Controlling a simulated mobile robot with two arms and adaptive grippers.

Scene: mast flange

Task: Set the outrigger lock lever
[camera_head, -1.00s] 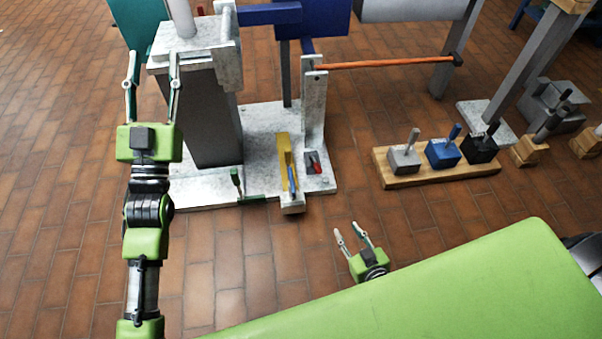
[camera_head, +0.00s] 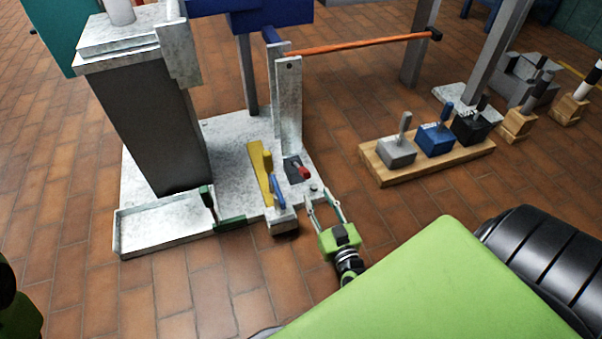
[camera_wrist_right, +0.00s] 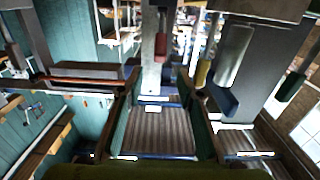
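Several small levers stand at the front edge of the grey metal base (camera_head: 235,140); I cannot tell by label which is the outrigger lock lever. A red-handled lever (camera_head: 303,171) sits on a dark plate near the front right corner. A blue lever (camera_head: 277,190) stands beside a yellow upright part (camera_head: 259,172). A green lever (camera_head: 208,205) is further left. My right gripper (camera_head: 324,200) is open and empty, just in front of that right corner, near the red-handled lever. In the right wrist view its two fingers (camera_wrist_right: 158,85) are apart, with a red-tipped part (camera_wrist_right: 161,45) beyond them.
A wooden board (camera_head: 428,165) with grey, blue and black lever boxes lies to the right on the brick floor. An orange bar (camera_head: 360,43) runs right from the upright bracket (camera_head: 288,110). A dark grey column (camera_head: 155,130) rises at left. Floor in front is clear.

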